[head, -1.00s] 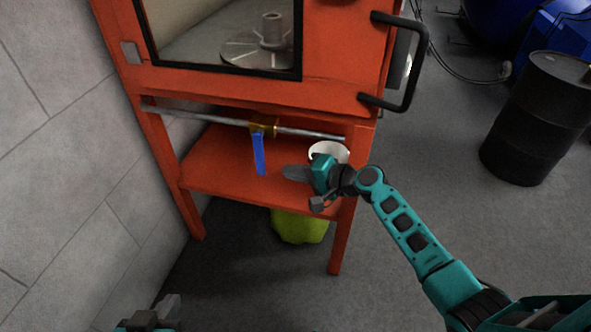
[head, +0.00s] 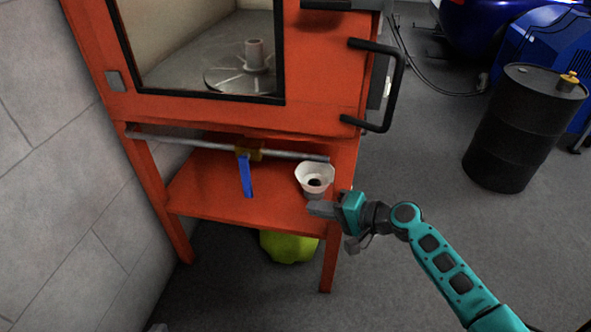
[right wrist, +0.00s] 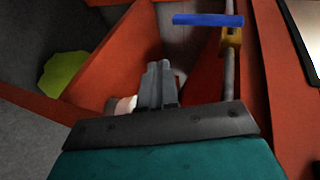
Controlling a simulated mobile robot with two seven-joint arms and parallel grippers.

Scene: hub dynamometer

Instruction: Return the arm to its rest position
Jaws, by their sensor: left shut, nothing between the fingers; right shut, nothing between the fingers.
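My right arm reaches in from the lower right in the head view. Its teal and grey gripper (head: 313,208) is shut and empty, in front of the lower shelf's right front edge. In the right wrist view its grey fingers (right wrist: 157,84) are together. Only a small tip of my left gripper (head: 158,327) shows at the bottom edge; it is shut. The red cabinet (head: 225,112) stands ahead, with a windowed upper chamber and a red lower shelf (head: 205,190).
A white funnel-like cup (head: 314,176) stands on the shelf close behind my right gripper. A pipe (head: 200,144) with a blue valve lever (head: 246,176) crosses above the shelf. A yellow-green object (head: 288,246) lies below. A black drum (head: 525,125) stands right; floor between is open.

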